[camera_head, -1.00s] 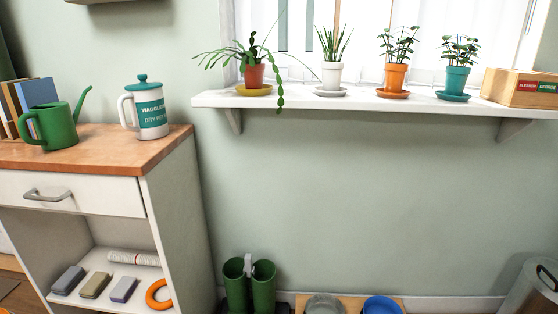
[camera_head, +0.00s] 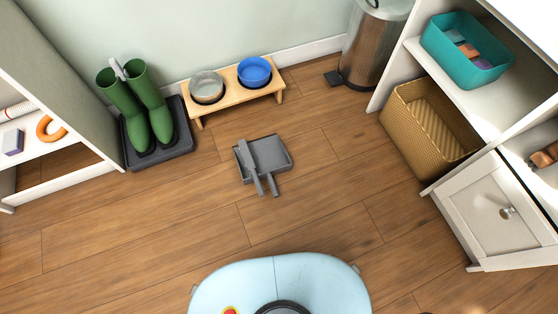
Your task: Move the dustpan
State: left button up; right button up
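A grey dustpan (camera_head: 270,155) lies flat on the wooden floor, near the middle of the view, with its handle pointing towards me. A grey hand brush (camera_head: 246,160) lies on its left side, its handle beside the dustpan's handle. Both are in front of the wooden bowl stand and beyond my light blue base. Neither of my grippers is in view.
Green boots (camera_head: 157,108) stand on a dark tray (camera_head: 181,147) at the left. A wooden stand (camera_head: 224,97) with two bowls is by the wall. A metal bin (camera_head: 370,50), wicker basket (camera_head: 398,107) and white cabinet (camera_head: 490,215) stand right. Floor around the dustpan is clear.

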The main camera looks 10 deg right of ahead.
aim_at(270, 158)
jog(key=j+z, duration=0.35)
jog(key=j, duration=0.3)
jog(key=j+z, duration=0.4)
jog(key=j, duration=0.25)
